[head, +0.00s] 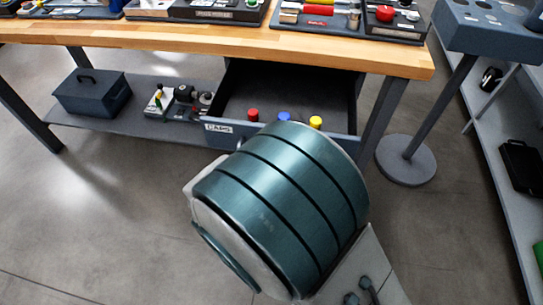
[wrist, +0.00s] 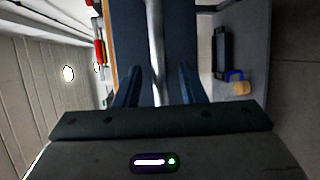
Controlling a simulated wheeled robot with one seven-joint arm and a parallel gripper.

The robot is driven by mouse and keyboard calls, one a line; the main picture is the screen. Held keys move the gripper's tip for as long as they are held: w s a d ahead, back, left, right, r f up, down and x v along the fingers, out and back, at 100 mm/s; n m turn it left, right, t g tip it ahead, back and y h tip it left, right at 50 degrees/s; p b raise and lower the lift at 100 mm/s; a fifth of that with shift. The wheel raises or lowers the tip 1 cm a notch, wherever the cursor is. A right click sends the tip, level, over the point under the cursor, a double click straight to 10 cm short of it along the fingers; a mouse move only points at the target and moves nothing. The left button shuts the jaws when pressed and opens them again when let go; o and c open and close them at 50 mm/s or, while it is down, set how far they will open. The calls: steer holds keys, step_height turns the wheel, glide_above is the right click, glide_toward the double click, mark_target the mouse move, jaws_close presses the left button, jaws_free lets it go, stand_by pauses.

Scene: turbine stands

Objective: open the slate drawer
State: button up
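The slate drawer (head: 218,128) stands pulled out under the wooden workbench, its dark inside showing from above. Its front carries a white label at the left. My arm hides the right and lower part of the front and the handle in the head view. In the wrist view the blue-grey drawer front (wrist: 181,35) fills the middle, with a light bar handle (wrist: 154,45) running up the picture. My gripper (wrist: 158,78) is open, one finger on each side of the bar, with gaps showing between fingers and bar. The head view does not show my gripper.
Red, blue and yellow knobs (head: 253,114) show at the drawer's front part. The workbench top (head: 230,38) holds several trays. A lower shelf holds a toolbox (head: 92,92) and small parts. A round-based stand (head: 406,160) is close on the right. Floor at left is clear.

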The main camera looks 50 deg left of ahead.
steer(key=shift+s, duration=0.1)
steer(key=v, duration=1.3)
steer(key=shift+s+d, duration=0.15)
steer(key=shift+s, duration=0.2)
steer(key=shift+r, duration=0.15)
steer(key=w+d+r+m+g+h+p, duration=0.2)
steer(key=w+d+r+m+g+h, duration=0.25)
steer(key=w+d, duration=0.55)
steer(key=w+d+r+m+g+h+p, duration=0.2)
steer(key=w+d+r+m+g+h, duration=0.25)
steer(key=w+d, duration=0.6)
steer(key=d+r+m+g+y+p, duration=0.1)
steer(key=d+r+m+p, duration=0.1)
steer(key=d, duration=0.5)
steer(key=d+r+m+g+y+p, duration=0.1)
steer(key=d+r+m+y+p, duration=0.1)
steer(key=d+r+m, duration=0.3)
steer(key=d+r+m+g+y+p, duration=0.1)
steer(key=d+m, duration=0.4)
steer(key=d, duration=0.6)
steer(key=shift+d+r+m+g+y+p, duration=0.15)
steer(key=shift+r+m+g+y+p, duration=0.25)
steer(key=shift+r+y+p, duration=0.55)
